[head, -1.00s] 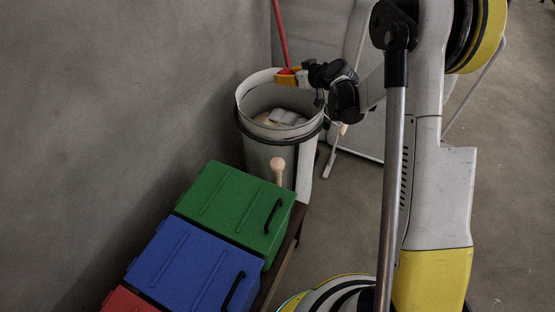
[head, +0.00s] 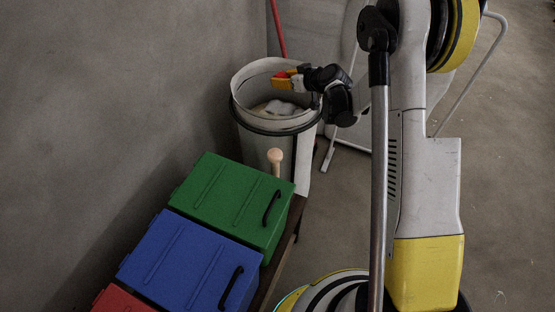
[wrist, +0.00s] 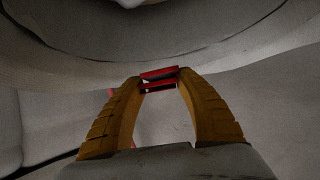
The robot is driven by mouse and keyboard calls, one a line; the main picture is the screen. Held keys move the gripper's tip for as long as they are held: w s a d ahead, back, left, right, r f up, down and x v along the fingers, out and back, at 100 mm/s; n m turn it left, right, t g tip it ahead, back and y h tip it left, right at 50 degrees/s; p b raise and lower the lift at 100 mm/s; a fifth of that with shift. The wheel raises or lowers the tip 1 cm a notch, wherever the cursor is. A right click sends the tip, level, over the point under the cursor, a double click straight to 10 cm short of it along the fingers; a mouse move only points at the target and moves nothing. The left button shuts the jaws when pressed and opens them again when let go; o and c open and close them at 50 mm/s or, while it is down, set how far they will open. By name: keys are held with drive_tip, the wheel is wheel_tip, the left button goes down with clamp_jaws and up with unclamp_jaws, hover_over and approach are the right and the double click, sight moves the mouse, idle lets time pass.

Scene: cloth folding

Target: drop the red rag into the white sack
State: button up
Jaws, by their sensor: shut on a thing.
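The white sack (head: 262,128) stands open against the wall, with a dark ring around its upper part. My gripper (head: 281,80) is over the sack's opening, coming in from the right side. The red rag (head: 282,74) shows only as a small red patch at the fingertips. In the wrist view, the yellow fingers (wrist: 160,81) are closed on red material (wrist: 158,73), and small red bits show beside and behind the fingers. Most of the rag is hidden. The sack's pale inner wall (wrist: 240,82) surrounds the fingertips in that view.
Pale crumpled cloth (head: 279,108) lies inside the sack. A wooden knob (head: 275,156) stands in front of it. Green (head: 231,207), blue (head: 189,264) and red (head: 121,299) boxes line the wall. A red pole (head: 277,30) is behind the sack. Open floor lies right.

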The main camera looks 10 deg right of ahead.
drive_tip(key=o, duration=0.8)
drive_tip(key=v, duration=1.2)
